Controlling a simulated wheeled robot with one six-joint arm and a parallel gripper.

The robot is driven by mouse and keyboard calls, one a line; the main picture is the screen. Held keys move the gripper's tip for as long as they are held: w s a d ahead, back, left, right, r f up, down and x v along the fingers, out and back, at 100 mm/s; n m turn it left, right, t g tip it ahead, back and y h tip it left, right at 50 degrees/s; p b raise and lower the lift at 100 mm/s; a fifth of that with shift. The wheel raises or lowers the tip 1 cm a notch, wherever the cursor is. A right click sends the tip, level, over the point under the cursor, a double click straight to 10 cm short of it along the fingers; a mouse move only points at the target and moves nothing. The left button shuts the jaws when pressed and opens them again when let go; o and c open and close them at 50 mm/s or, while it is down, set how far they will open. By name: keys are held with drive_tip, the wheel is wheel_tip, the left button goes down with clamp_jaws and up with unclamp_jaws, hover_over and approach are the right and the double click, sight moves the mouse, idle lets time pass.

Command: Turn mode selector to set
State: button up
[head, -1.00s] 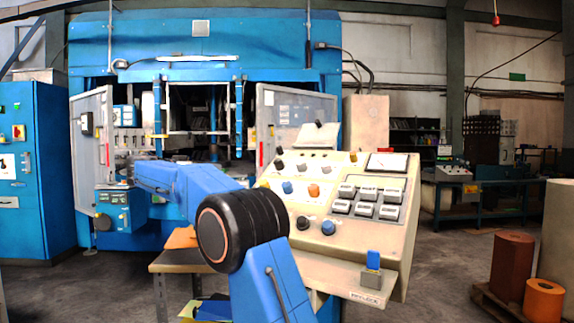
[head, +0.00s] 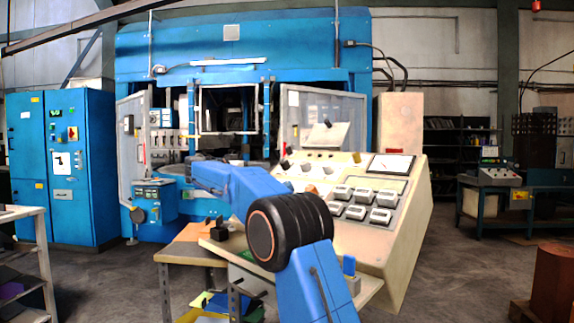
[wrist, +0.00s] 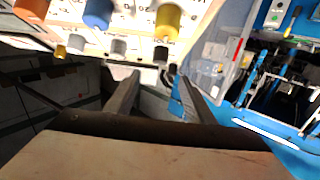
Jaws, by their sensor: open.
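The control console (head: 408,225) has a sloped cream panel with knobs, white push buttons and a meter; I cannot tell which knob is the mode selector. A dark knob (head: 285,165) shows at the panel's upper left edge, while my arm hides the lower left knobs. My gripper (head: 192,160) is small and dark left of the console. In the wrist view, my gripper (wrist: 160,88) has its two fingers apart, with nothing held between them.
A work table (head: 185,253) stands below the console's left side. A large blue machine (head: 300,45) with open doors is behind, and a blue cabinet (head: 88,170) is at left. A grey shelf rack (head: 25,213) is at the near left. Floor is clear between rack and table.

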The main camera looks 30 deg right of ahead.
sight(282, 163)
drive_tip(key=x, duration=1.5)
drive_tip(key=shift+w+d, duration=0.1)
drive_tip(key=shift+d, duration=0.15)
drive_tip(key=c, duration=1.1)
drive_tip(key=shift+o, duration=0.2)
